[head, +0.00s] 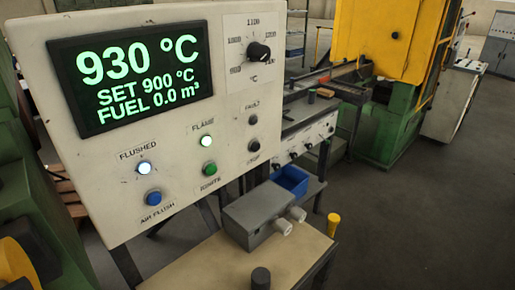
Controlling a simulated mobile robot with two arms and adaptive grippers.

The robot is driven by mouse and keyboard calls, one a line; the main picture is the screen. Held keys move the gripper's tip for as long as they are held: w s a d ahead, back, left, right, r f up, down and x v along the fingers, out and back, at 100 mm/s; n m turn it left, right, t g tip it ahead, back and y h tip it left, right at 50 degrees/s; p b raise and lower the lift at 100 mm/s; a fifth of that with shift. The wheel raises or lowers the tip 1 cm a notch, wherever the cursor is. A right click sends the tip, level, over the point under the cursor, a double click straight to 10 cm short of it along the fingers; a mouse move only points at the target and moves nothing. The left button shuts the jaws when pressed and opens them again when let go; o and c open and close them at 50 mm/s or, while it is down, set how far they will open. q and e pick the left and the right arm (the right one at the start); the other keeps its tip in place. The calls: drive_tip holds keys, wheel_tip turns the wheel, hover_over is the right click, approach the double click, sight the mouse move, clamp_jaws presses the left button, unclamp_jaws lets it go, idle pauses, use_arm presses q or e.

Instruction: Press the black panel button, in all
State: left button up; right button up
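The pale control panel (95,175) fills the left and middle of the head view, tilted in the picture. The black button (253,147) is at its lower right, above a small label that seems to read STOP. Above the button is a dark, unlit FAULT lamp (253,119). To its left are the green IGNITE button (208,168) and the blue AIR FLUSH button (153,198), each with a lit lamp above. The display (135,75) reads 930 °C, SET 900 °C, FUEL 0.0 m³. Nothing is seen touching the black button. Neither gripper is in view.
A black dial knob (259,51) is at the panel's upper right. Below stand a bench (195,270) with a grey box (262,215) and a blue bin (290,180). A yellow and green machine (385,110) stands behind. The floor at right is clear.

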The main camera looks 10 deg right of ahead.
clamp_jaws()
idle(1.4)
